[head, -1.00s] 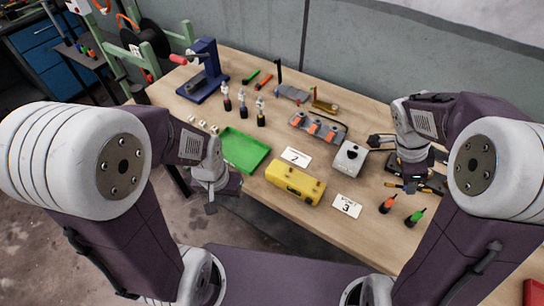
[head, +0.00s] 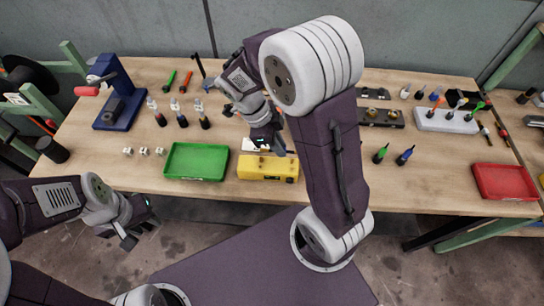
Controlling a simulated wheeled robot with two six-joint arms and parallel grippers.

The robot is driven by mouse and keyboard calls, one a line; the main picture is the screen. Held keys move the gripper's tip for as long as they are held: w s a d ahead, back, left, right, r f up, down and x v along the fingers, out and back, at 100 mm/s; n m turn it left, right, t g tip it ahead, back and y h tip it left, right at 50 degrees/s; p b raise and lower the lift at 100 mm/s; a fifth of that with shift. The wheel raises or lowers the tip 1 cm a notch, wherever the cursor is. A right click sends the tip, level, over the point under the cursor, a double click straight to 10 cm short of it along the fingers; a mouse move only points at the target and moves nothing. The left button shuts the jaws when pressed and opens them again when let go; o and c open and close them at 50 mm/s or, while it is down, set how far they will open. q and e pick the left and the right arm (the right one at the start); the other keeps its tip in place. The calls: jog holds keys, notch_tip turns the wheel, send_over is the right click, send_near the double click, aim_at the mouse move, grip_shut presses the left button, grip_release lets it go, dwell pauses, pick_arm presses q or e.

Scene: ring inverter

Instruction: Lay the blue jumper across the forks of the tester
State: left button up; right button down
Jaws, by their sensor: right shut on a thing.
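The yellow tester (head: 267,174) is a box near the front edge of the table, just right of the green tray. Its forks on top are small and partly covered by my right gripper. My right gripper (head: 268,150) is over the tester's back edge, pointing down. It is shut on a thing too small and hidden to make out. I cannot pick out the blue jumper for certain in the head view. My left gripper (head: 138,236) hangs in front of the table at the left, away from the tester, and its fingers are too small to judge.
The green tray (head: 196,178) stands left of the tester. Green-handled (head: 381,153) and blue-handled (head: 405,156) tools stand right of my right arm. A red tray (head: 505,197) is at the far right.

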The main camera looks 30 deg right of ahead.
aim_at(279, 165)
jog(key=shift+a+f, duration=0.6)
jog(key=shift+a, duration=0.25)
jog(key=shift+f, duration=2.05)
jog(key=shift+s+f, duration=0.1)
jog(key=shift+f, duration=0.15)
jog(key=c, duration=1.4)
grip_release()
jog(key=shift+r, duration=0.15)
